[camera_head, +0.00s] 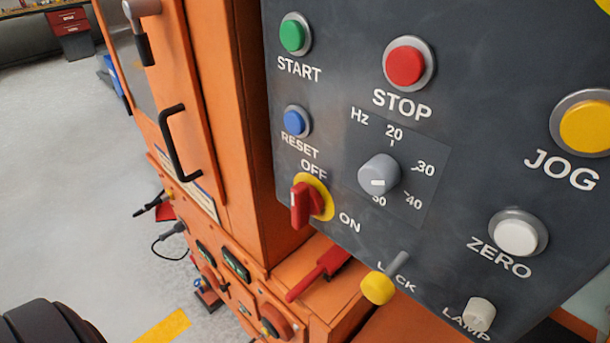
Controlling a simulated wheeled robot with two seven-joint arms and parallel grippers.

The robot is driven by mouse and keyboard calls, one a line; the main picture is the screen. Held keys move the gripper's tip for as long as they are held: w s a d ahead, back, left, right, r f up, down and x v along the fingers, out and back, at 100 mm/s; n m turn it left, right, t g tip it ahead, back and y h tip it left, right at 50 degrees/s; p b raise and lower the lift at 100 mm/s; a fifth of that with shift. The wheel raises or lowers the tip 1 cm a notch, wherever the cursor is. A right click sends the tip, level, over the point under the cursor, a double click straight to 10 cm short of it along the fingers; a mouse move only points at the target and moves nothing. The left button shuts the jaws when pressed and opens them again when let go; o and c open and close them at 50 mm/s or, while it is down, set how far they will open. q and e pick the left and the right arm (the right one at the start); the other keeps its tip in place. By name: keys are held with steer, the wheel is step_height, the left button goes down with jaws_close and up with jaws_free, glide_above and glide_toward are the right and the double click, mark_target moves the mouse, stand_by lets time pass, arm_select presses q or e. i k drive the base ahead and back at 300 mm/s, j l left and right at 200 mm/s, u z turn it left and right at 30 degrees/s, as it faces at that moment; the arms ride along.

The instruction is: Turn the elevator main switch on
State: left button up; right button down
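A red rotary switch handle (302,205) stands out from a round yellow plate (322,197) at the lower left of the dark grey control panel (345,75). The label OFF is above it and ON is to its lower right. The handle looks roughly upright in the picture, not turned toward ON. No label in view reads main switch. Neither of my grippers is in view.
Near the switch are a blue RESET button (294,122), a grey Hz knob (379,174) and a yellow-tipped LOCK lever (378,287). An orange cabinet (230,110) with a black handle (177,155) stands left. A red lever (318,274) sticks out below.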

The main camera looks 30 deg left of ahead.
mark_target(306, 201)
steer(key=u, duration=1.05)
